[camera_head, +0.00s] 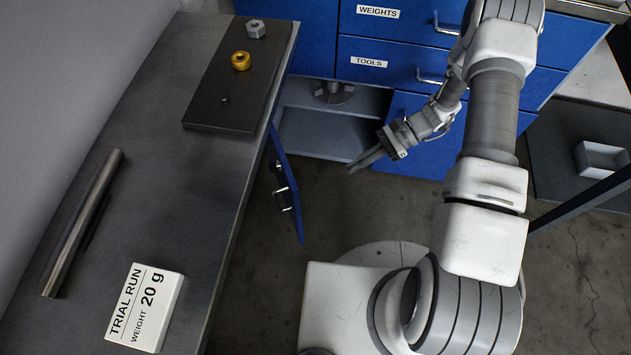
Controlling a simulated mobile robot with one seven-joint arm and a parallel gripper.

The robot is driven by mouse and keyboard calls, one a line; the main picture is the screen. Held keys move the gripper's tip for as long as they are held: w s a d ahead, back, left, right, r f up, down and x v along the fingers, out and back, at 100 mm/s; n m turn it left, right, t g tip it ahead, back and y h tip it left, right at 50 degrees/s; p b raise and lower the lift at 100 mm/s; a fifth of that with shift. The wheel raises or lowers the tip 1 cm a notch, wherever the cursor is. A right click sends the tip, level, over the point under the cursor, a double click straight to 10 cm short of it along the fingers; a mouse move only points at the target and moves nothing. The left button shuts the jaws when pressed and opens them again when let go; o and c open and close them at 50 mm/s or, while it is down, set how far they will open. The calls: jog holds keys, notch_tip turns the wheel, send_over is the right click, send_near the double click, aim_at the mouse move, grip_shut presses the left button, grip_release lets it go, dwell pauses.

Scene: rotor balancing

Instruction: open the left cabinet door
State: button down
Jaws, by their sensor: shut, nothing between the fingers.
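The left cabinet door (292,182) is blue and stands swung open, out from the cabinet front. It is seen nearly edge-on beside the workbench, which hides part of it. Dark and metallic fittings show on its left face. Behind the door the cabinet opening (318,132) shows a grey inner floor and a round grey object (333,92). My gripper (352,170) is shut and empty. It points down and left in front of the opening, to the right of the door and apart from it.
Blue drawers labelled WEIGHTS (400,28) and TOOLS (400,60) have bar handles. The workbench (130,110) at left bears a dark plate (210,95) with nuts, a metal rod (85,220) and a weight card (145,305). Open floor (345,215) lies between door and arm.

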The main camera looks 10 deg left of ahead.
jog(key=a+r+b+x, duration=0.1)
jog(key=b+x, duration=0.2)
jog(key=x, duration=1)
jog(key=shift+s+a+r+b, duration=0.15)
jog(key=shift+s+r+b, duration=0.15)
jog(key=shift+a, duration=0.15)
